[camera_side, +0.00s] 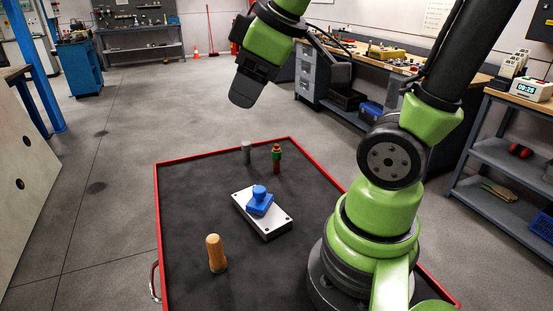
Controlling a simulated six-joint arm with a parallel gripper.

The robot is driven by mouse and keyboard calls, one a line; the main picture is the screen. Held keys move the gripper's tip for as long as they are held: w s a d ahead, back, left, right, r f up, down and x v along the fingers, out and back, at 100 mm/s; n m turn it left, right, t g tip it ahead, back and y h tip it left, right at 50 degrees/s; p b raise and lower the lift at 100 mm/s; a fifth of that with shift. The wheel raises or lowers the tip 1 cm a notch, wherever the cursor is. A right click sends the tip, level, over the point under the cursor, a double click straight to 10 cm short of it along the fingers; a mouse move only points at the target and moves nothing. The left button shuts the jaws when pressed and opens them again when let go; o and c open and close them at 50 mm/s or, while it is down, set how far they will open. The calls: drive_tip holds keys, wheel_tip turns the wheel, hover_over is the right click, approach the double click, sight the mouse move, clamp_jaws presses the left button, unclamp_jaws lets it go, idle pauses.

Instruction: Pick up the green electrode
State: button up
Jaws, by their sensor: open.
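The green electrode (276,157) stands upright near the far edge of the dark mat. It is a thin post with a green band and reddish-brown parts above and below. My gripper (242,100) hangs in the air, higher in the picture and to the left of the electrode. It is open and apart from everything on the mat. Its fingers look like one dark grey shape from this side, so the gap between them is hidden.
A grey cylinder (246,152) stands just left of the electrode. A blue part (260,201) sits on a white plate (276,226) mid-mat. An orange-brown peg (215,252) stands at front left. The dark mat (185,215) has a red rim and bare room at left.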

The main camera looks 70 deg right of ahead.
drive_tip(key=w+d+f+n+g+h, duration=0.1)
drive_tip(key=w+d+f+n, duration=0.25)
drive_tip(key=d+n, duration=0.25)
drive_tip(key=n+g+h, duration=0.1)
drive_tip(key=n+g, duration=0.2)
drive_tip(key=n, duration=1.2)
hover_over(277, 145)
drive_tip(key=s+a, duration=0.1)
drive_tip(key=a, duration=0.1)
wheel_tip(277, 145, down, 13)
drive_tip(key=x, duration=0.4)
drive_tip(key=shift+s+d+f, duration=0.1)
drive_tip(key=shift+d+f, duration=0.1)
drive_tip(key=shift+f, duration=0.1)
drive_tip(key=shift+x, duration=2.85)
clamp_jaws()
